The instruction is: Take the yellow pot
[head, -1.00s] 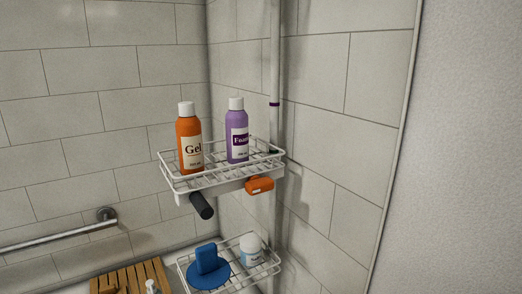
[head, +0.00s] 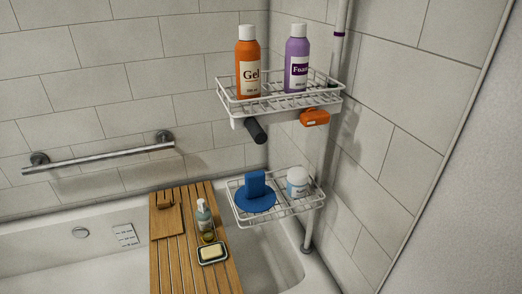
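I see no clear yellow pot in the head view. A white jar with a blue label (head: 297,184) stands on the lower wire shelf. A small olive-yellow thing (head: 209,236) sits on the wooden bath board (head: 176,255), between a bottle (head: 204,216) and a dark soap dish with a pale yellow bar (head: 212,252). It is too small to tell what it is. Neither of my grippers shows.
The upper wire rack (head: 279,106) holds an orange gel bottle (head: 248,70) and a purple bottle (head: 297,68). The lower shelf (head: 276,216) also holds a blue item (head: 255,195). A grab bar (head: 100,160) runs along the wall above the bathtub (head: 60,262).

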